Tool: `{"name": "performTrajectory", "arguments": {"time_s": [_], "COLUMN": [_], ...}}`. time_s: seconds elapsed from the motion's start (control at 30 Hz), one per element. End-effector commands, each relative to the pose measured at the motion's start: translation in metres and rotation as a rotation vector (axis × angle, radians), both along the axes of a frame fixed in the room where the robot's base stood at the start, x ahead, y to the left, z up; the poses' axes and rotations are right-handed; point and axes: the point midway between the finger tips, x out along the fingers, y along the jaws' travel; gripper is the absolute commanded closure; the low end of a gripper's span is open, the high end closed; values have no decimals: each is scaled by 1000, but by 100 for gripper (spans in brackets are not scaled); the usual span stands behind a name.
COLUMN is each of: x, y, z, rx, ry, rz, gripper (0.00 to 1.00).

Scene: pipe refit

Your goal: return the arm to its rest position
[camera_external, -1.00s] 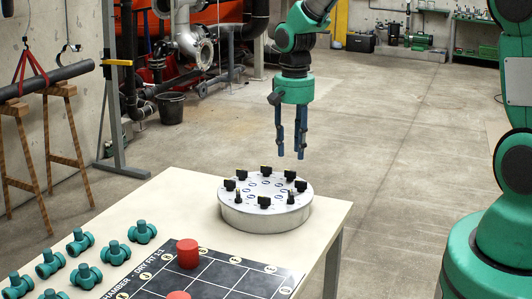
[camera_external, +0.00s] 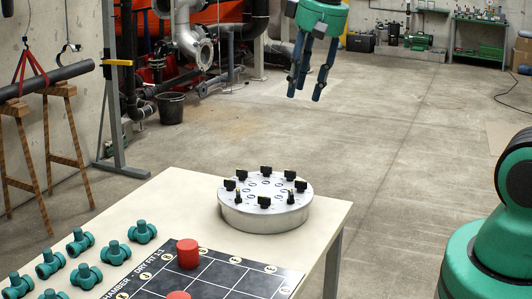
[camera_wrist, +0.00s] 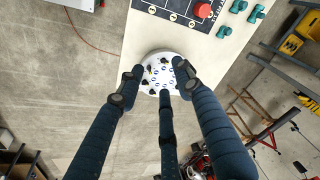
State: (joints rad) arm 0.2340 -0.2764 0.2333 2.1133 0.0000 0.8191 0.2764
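My gripper (camera_external: 309,88) is in the upper middle of the external view, high above the floor behind the table and clear of everything. Its dark blue fingers point down, stand apart and hold nothing. In the wrist view the open fingers (camera_wrist: 160,88) reach toward the table far below. The round silver disc (camera_external: 265,215) with several black clips around its rim sits on the table (camera_external: 165,195). It also shows between the fingertips in the wrist view (camera_wrist: 151,58), partly covered by them. Most of my arm is out of the external view.
A black gridded mat (camera_external: 215,275) with red cylinders (camera_external: 187,253) lies at the table's front. Several green fittings (camera_external: 115,253) are to its left. A black bucket (camera_external: 171,108) and pipes stand at the back left.

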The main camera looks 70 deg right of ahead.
Motion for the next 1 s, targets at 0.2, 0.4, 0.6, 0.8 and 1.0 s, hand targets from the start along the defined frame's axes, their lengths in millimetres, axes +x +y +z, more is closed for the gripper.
{"name": "performTrajectory", "arguments": {"time_s": [0.2, 0.4, 0.6, 0.8, 1.0], "x": [-44, -87, -131, -166, -183], "y": [38, 68, 92, 108, 114], "z": [29, 46, 55, 55, 54], "rx": [-32, -61, -90, -115, -128], "ry": [-60, -110, -163, -205, -225], "rz": [127, 240, 353, 443, 485], "gripper": [65, 65, 65, 65, 65]}}
